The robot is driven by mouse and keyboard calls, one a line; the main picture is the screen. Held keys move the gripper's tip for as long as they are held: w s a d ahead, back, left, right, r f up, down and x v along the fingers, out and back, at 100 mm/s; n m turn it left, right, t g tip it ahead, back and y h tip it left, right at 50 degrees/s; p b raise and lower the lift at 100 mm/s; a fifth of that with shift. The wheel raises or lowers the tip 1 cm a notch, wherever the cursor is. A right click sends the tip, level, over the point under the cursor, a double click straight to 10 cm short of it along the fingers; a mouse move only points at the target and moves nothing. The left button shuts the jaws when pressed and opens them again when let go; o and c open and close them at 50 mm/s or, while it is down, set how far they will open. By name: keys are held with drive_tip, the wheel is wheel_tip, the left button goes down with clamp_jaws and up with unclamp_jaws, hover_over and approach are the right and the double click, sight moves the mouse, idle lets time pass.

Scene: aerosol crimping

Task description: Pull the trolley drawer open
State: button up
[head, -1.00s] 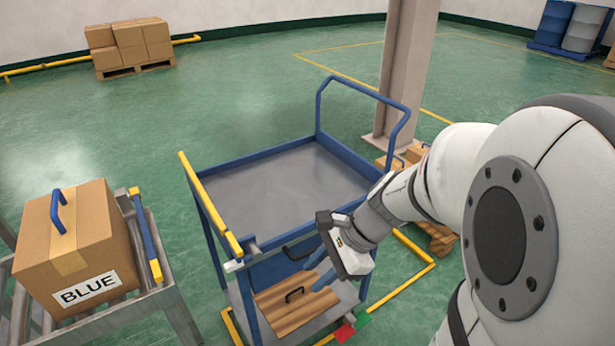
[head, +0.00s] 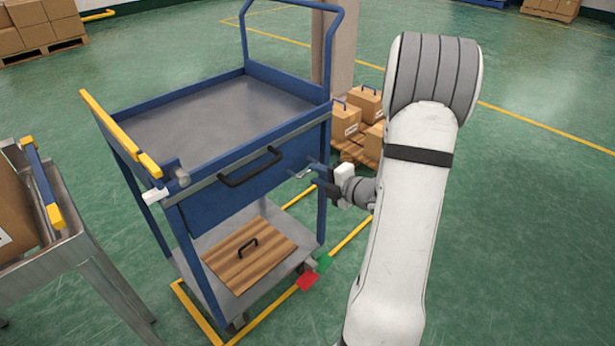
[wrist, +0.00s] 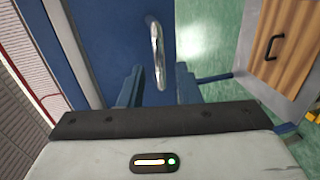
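The trolley (head: 205,120) has a blue drawer front (head: 215,195) under its top tray, flush with the frame, with a black bar handle (head: 250,167). My gripper (head: 317,176) is at the drawer's right end, apart from the black handle. In the wrist view my gripper (wrist: 158,88) is open, its two blue fingers spread. A bright metal handle-like piece (wrist: 156,50) stands on the blue panel (wrist: 110,40), its near end between the fingers with gaps on both sides. It shows small in the head view (head: 302,172). The black handle is not visible in the wrist view.
A wooden board (head: 250,260) with a black handle lies on the trolley's lower shelf (head: 205,278). A metal stand (head: 90,245) with a carton is on the left. Cartons on a pallet (head: 355,155) and a pillar (head: 340,50) stand behind. Floor on the right is clear.

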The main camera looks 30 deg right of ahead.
sight(307, 172)
drive_tip(key=shift+b+x, duration=0.4)
drive_tip(key=shift+x, duration=1.65)
drive_tip(key=shift+c, duration=0.5)
clamp_jaws()
drive_tip(key=shift+s+a, duration=0.1)
drive_tip(key=shift+a, duration=0.05)
